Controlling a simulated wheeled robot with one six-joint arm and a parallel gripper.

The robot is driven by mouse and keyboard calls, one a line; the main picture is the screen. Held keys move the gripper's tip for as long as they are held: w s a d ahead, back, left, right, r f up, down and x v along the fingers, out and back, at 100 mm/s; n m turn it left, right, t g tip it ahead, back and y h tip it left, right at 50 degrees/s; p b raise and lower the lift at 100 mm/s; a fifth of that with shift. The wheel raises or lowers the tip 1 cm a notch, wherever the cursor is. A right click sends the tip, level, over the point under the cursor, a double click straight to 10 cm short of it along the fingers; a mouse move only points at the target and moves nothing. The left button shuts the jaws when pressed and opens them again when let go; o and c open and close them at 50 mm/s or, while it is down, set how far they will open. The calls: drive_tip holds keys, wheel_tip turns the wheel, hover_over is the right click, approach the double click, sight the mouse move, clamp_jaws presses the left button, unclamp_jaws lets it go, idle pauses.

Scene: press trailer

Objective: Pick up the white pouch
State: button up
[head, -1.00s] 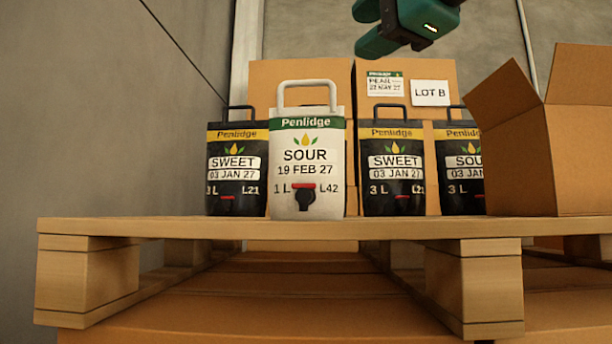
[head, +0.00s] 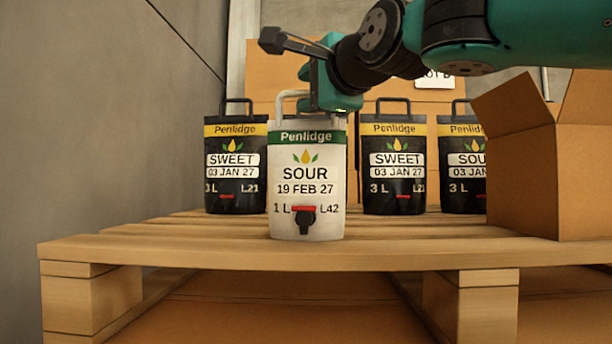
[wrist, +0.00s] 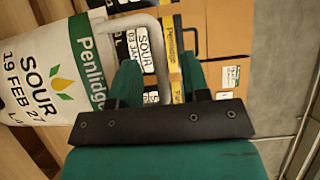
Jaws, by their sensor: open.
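The white pouch (head: 306,190) stands upright on the pallet, labelled Penlidge SOUR, 19 FEB 27, 1 L, L42, with a green band and a red-and-black tap. Its pale handle (head: 280,101) stands up from the top. My gripper (head: 314,88) is at the handle's upper right in the head view and hides part of it. In the wrist view the pouch (wrist: 45,75) lies at the left, and the handle (wrist: 163,62) passes between the two open fingers of my gripper (wrist: 160,75). I cannot tell whether either finger touches it.
Black SWEET pouches stand behind to the left (head: 235,170) and right (head: 393,170), with a black SOUR pouch (head: 462,170) farther right. An open carton (head: 560,180) stands at the right of the pallet (head: 200,250). Boxes and a grey wall are behind.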

drive_tip(key=shift+x, duration=1)
drive_tip(key=shift+c, duration=0.3)
clamp_jaws()
drive_tip(key=shift+r, duration=0.15)
idle(0.3)
